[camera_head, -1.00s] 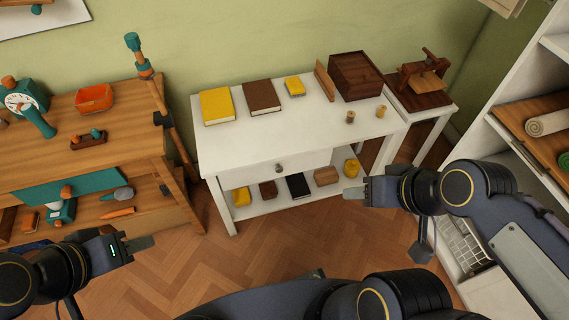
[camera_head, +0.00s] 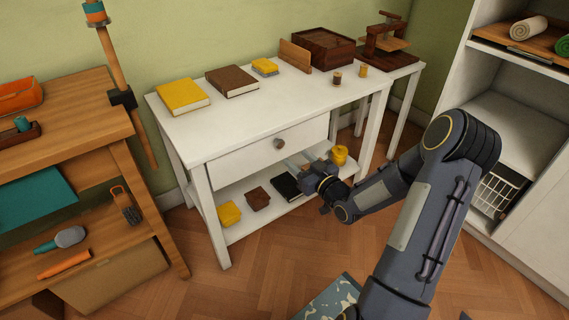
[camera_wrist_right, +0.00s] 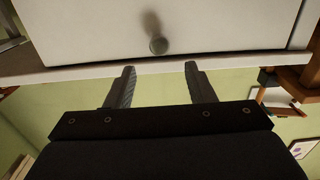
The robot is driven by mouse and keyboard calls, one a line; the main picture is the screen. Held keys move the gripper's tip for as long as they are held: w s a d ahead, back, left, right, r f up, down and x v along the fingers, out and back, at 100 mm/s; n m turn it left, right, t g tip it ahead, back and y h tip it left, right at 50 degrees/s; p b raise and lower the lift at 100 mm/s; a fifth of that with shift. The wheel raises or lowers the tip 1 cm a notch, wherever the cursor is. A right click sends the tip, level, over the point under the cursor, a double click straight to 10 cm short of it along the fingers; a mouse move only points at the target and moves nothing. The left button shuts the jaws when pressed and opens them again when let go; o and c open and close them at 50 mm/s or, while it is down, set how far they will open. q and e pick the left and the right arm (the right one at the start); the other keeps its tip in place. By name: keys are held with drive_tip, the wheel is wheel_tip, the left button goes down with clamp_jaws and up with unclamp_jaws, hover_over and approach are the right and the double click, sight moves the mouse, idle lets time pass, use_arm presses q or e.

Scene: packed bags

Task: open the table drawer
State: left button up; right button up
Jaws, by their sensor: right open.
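The white table (camera_head: 223,121) stands against the green wall. Its drawer (camera_head: 240,160) looks closed, with a round grey knob (camera_head: 279,144) on its front. The drawer front also shows in the right wrist view (camera_wrist_right: 215,22), with the knob (camera_wrist_right: 158,45) just beyond the fingertips and roughly centred between them. My right gripper (camera_head: 292,164) is open and empty, close to the drawer front, a little below and right of the knob in the head view. In the right wrist view its two fingers (camera_wrist_right: 160,72) are spread apart, not touching the knob. My left gripper is out of view.
Books (camera_head: 183,96) and a wooden box (camera_head: 318,48) sit on the tabletop. The lower shelf holds a black book (camera_head: 286,187) and small items near my right gripper. A wooden workbench (camera_head: 90,125) stands left, white shelving (camera_head: 515,110) right. Floor in front is mostly clear.

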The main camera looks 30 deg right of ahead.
sight(281, 144)
drive_tip(key=w, duration=0.2)
drive_tip(key=w+b, duration=0.1)
drive_tip(key=w, duration=0.4)
drive_tip(key=shift+w+a+b, duration=0.25)
drive_tip(key=shift+w+b, duration=0.05)
drive_tip(key=shift+w, duration=0.05)
drive_tip(key=shift+c, duration=0.3)
clamp_jaws()
